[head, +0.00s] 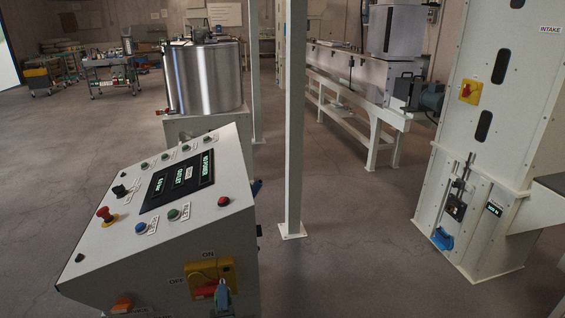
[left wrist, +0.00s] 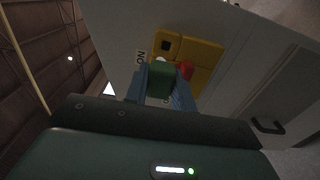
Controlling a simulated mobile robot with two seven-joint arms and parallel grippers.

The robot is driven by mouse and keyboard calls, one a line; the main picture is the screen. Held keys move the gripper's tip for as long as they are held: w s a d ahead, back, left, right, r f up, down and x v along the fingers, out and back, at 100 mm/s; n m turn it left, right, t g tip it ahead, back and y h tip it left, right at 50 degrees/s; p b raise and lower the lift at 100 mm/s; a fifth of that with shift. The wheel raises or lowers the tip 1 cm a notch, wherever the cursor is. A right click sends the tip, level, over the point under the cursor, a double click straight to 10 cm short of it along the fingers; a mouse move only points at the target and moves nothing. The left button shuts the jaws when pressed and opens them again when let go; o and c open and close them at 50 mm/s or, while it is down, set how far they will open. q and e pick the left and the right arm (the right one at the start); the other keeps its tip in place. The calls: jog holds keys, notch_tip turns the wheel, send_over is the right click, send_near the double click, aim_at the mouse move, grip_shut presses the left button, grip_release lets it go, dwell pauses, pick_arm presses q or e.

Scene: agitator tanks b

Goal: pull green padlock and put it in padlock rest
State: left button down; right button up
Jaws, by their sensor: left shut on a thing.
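The green padlock (left wrist: 160,79) shows in the left wrist view between the two blue fingers of my left gripper (left wrist: 163,88), which is shut on it. It is right in front of the yellow switch plate (left wrist: 194,50) with its red handle (left wrist: 184,69). I cannot tell whether its shackle is still through the switch. In the head view my left gripper (head: 222,298) is at the bottom edge, at the yellow switch plate (head: 212,272) on the console's side. I cannot make out a padlock rest. My right gripper is not in view.
The sloped control console (head: 150,245) fills the lower left, with several buttons and a dark screen. A white post (head: 295,130) stands right of it. A tall white machine (head: 480,170) with a blue item (head: 442,239) low on it is at right. Grey floor between is open.

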pick_arm(q)
jog(key=s+a+r+m+h+p, duration=0.1)
jog(key=s+a+r+h+p, duration=0.1)
jog(key=s+r, duration=0.3)
jog(key=s+a+r+m+h+p, duration=0.1)
jog(key=s+r, duration=0.4)
jog(key=r, duration=0.7)
jog(key=shift+s+a+m+t+h+p, duration=0.4)
jog(key=shift+m+h, duration=0.2)
jog(key=shift+h, duration=0.4)
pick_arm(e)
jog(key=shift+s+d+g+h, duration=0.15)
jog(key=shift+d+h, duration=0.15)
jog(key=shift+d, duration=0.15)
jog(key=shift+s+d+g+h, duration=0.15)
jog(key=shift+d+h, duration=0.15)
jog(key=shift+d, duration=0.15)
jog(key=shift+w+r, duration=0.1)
pick_arm(q)
jog(key=shift+s, duration=0.1)
